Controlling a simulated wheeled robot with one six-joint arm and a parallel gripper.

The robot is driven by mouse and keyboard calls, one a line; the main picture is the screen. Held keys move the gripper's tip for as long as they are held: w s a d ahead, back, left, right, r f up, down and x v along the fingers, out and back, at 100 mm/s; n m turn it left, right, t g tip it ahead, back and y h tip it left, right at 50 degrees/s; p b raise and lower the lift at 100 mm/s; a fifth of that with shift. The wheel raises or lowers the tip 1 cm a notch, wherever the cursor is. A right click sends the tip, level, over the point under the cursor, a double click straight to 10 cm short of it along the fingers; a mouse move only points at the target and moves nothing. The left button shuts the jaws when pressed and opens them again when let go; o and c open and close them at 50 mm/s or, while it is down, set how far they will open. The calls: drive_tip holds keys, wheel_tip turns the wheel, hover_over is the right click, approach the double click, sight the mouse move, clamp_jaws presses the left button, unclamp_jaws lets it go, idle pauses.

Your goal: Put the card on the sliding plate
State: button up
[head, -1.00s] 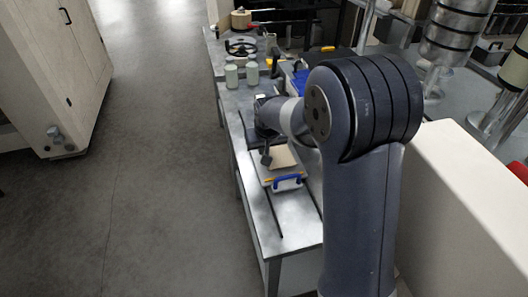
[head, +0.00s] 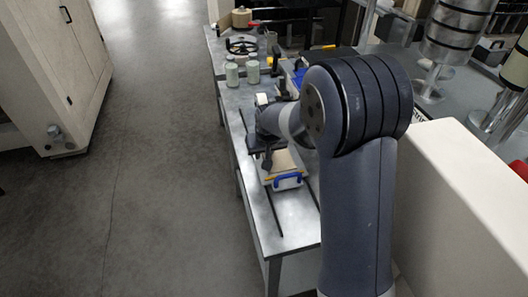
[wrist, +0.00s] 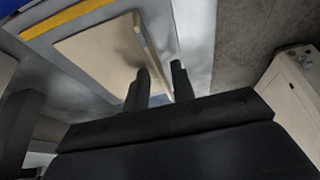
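The card (head: 285,161) is a flat tan rectangle. It lies over the pale sliding plate (head: 268,183), which has a yellow strip and a blue handle at its near end. In the wrist view the card (wrist: 100,48) shows above the plate (wrist: 50,45); whether it rests fully flat cannot be told. My gripper (head: 267,159) is at the card's left side in the head view. In the wrist view my gripper (wrist: 160,78) has two dark fingers with a gap between them, around the card's edge. One finger hides part of the card.
The plate stands on a long metal bench (head: 283,236) with dark slots. Pale green cylinders (head: 242,72), a black handwheel (head: 241,45) and a tan roll (head: 241,17) stand farther along it. A white cabinet (head: 50,75) is at left across open grey floor.

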drive_tip(key=shift+r, duration=0.3)
drive_tip(key=v, duration=1.1)
drive_tip(key=shift+s+r, duration=0.2)
drive_tip(key=shift+r, duration=0.1)
drive_tip(key=shift+o, duration=0.3)
drive_tip(key=shift+d, duration=0.1)
